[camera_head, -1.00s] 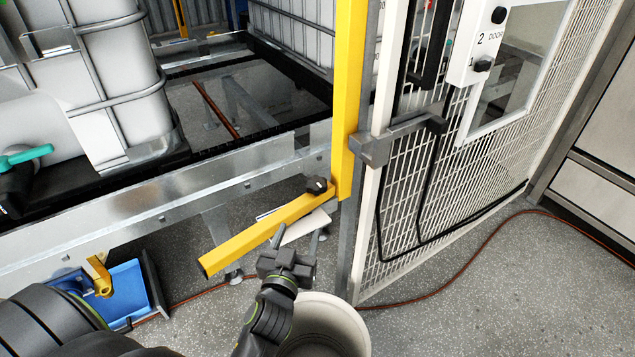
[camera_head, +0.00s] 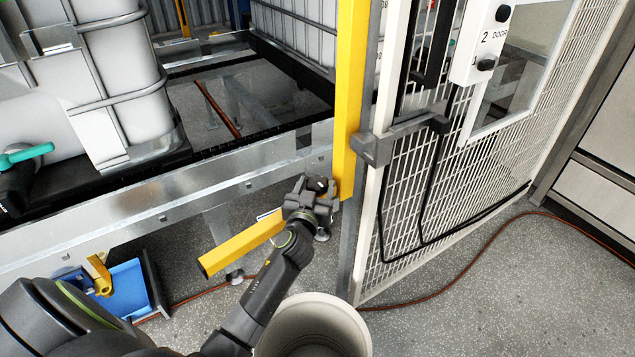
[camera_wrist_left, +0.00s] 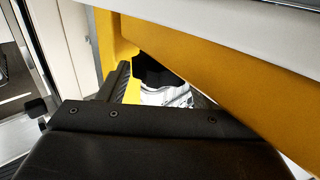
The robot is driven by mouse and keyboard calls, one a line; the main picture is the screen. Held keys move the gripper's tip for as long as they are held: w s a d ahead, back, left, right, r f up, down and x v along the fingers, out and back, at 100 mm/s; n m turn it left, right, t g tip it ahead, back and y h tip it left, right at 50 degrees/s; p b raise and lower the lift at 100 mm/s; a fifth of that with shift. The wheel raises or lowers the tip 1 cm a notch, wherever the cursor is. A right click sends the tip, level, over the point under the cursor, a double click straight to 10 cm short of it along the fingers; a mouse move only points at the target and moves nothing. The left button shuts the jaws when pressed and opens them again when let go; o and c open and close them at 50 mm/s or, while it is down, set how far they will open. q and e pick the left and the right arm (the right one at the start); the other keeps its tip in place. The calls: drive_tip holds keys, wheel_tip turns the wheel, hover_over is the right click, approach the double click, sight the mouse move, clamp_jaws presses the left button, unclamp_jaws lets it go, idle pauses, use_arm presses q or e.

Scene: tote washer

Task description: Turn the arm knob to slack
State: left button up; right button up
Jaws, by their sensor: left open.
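The arm knob (camera_head: 318,184) is a small black knob where the yellow arm (camera_head: 235,250) meets the yellow post (camera_head: 349,90). The arm slopes down to the left from the post. My left gripper (camera_head: 315,190) is open right at the knob and hides much of it in the head view. In the left wrist view the black knob (camera_wrist_left: 155,70) shows just beyond the gripper, beside the yellow arm (camera_wrist_left: 220,75), with one dark finger to its left. I cannot tell whether the fingers touch it. My right gripper is not in view.
A white mesh door (camera_head: 450,190) with a grey latch (camera_head: 385,145) stands right of the post. A pale bin (camera_head: 350,325) is on the floor below my left arm. A metal rail (camera_head: 200,190) and a white tank (camera_head: 110,90) are at left; a blue box (camera_head: 130,285) sits below.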

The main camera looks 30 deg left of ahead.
use_arm(q)
drive_tip(key=shift+x, duration=1.1)
drive_tip(key=c, duration=0.7)
drive_tip(key=shift+f, duration=0.1)
